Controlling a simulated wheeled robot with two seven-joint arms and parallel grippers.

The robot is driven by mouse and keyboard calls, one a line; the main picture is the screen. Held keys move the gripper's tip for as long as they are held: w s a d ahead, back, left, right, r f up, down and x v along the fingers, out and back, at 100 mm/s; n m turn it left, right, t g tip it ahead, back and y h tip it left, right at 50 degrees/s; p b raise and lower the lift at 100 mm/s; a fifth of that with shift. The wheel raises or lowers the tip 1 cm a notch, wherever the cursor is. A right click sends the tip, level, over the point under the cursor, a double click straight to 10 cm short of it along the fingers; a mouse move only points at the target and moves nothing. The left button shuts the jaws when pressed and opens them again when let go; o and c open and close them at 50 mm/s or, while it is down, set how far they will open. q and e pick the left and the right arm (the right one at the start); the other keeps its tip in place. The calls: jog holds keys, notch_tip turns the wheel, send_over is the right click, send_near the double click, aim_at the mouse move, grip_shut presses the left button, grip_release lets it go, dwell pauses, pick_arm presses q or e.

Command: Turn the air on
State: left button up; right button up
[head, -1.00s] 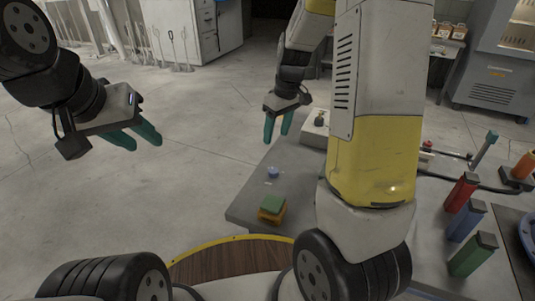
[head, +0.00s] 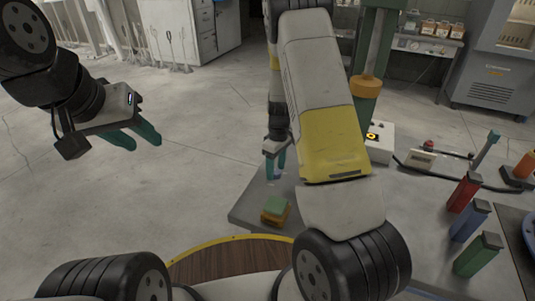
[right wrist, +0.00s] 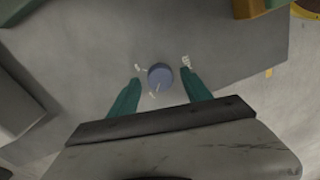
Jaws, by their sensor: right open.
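A round blue knob (right wrist: 160,76) with a pointer line and small white marks around it sits on the grey table. In the right wrist view it lies between the fingertips of my right gripper (right wrist: 160,80), which is open with a gap on each side of the knob. In the head view my right gripper (head: 275,169) hangs over the table's left corner, its teal fingers pointing down and largely covering the knob. I cannot tell the exact height of the fingertips. My left gripper (head: 133,138) is open and empty over the floor at left.
A white box with a yellow-ringed button (head: 373,137) stands behind my right arm, near a green column with an orange collar (head: 369,87). Red (head: 463,192), blue (head: 469,221) and green (head: 477,254) blocks stand at right.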

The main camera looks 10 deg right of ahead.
jog(key=shift+f, duration=0.1)
grip_shut()
jog(key=shift+m, duration=0.3)
jog(key=m, duration=0.8)
jog(key=shift+m, duration=0.4)
jog(key=m, duration=0.4)
jog(key=shift+m+t, duration=0.3)
jog(key=shift+m, duration=1.9)
